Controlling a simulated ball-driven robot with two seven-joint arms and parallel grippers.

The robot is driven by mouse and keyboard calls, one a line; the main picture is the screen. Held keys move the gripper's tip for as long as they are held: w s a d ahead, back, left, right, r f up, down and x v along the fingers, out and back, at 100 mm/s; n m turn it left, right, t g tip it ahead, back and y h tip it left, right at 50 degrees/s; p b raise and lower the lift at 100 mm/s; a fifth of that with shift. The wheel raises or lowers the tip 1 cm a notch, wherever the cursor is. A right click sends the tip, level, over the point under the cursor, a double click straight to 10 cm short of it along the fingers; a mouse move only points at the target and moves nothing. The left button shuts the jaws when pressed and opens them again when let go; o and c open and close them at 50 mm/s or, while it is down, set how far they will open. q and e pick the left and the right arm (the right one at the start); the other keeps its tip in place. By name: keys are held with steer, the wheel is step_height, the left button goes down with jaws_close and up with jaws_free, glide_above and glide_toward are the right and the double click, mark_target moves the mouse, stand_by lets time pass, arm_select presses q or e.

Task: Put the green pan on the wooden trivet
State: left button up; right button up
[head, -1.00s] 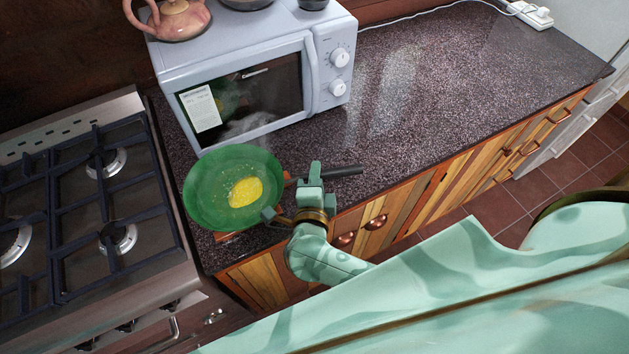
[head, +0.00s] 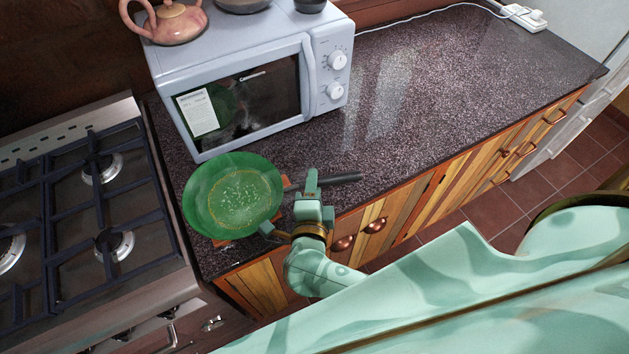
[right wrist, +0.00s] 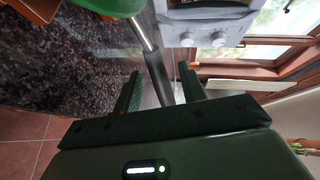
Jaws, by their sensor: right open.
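The green pan (head: 233,196) sits at the counter's front left corner, over the wooden trivet (head: 221,243), of which only edges show. Whether the pan rests flat on it is hard to tell. Its dark handle (head: 342,179) points right. My right gripper (head: 291,204) is open at the handle, just right of the pan. In the right wrist view the grey handle (right wrist: 150,40) runs down between the two open fingers (right wrist: 160,90), with space beside it. The pan's green side (right wrist: 112,6) shows at the top. My left gripper is not in view.
A white microwave (head: 245,80) stands behind the pan, with a pink teapot (head: 174,22) on top. A gas stove (head: 85,215) is at the left. The counter (head: 430,90) to the right is clear, apart from a white cable and power strip (head: 524,17).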

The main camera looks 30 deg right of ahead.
steer(key=p+v, duration=0.3)
steer(key=v, duration=0.8)
steer(key=shift+w+r, duration=0.15)
